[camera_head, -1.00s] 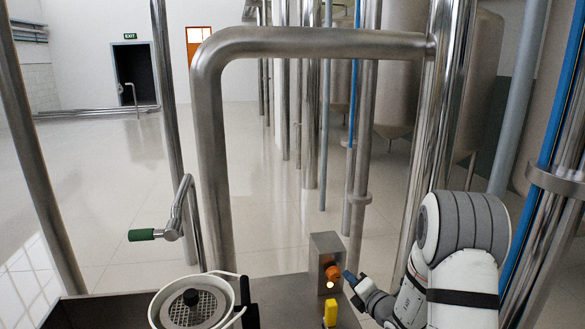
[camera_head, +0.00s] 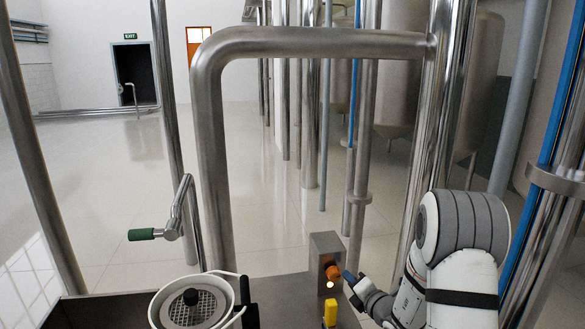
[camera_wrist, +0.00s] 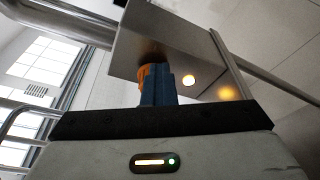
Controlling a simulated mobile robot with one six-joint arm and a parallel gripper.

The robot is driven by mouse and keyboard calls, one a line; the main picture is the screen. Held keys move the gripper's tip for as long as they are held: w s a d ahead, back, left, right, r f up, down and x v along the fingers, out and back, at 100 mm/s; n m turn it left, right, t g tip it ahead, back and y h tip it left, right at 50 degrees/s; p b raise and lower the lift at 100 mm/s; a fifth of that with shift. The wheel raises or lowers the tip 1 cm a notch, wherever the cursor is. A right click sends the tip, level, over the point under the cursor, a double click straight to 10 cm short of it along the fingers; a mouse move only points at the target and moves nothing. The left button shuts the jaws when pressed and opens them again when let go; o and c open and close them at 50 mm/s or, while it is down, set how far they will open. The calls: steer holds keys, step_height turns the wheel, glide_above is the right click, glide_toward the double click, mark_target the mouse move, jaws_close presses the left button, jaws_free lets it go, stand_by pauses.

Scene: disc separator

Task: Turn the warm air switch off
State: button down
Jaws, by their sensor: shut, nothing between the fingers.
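The switch is an orange knob (camera_head: 332,272) on the face of a steel control box (camera_head: 326,246). A lit yellowish lamp (camera_head: 330,284) sits just below the knob. My gripper (camera_head: 347,274) is at the right of the knob, its blue fingertips close to it. In the wrist view the shut blue fingers (camera_wrist: 158,84) overlap the orange knob (camera_wrist: 142,74), hiding part of it. I cannot tell whether they touch it. The lamp (camera_wrist: 188,80) glows beside the fingers in the wrist view.
A yellow part (camera_head: 330,313) stands on the steel surface below the box. A white round vessel with a perforated disc (camera_head: 205,308) is at the lower left. A green-handled crank (camera_head: 142,234) and thick steel pipes (camera_head: 300,42) surround the bench.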

steer(key=shift+a+r, duration=0.1)
steer(key=shift+r, duration=0.15)
steer(key=shift+a+r, duration=0.15)
steer(key=shift+r, duration=0.2)
steer(key=shift+s+a+r, duration=0.1)
steer(key=shift+a+r, duration=0.3)
steer(key=shift+a, duration=0.05)
steer(key=shift+d+r, duration=0.1)
steer(key=shift+r, duration=0.05)
steer(key=v, duration=0.6)
steer(key=shift+s+a, duration=0.2)
steer(key=shift+a, duration=0.2)
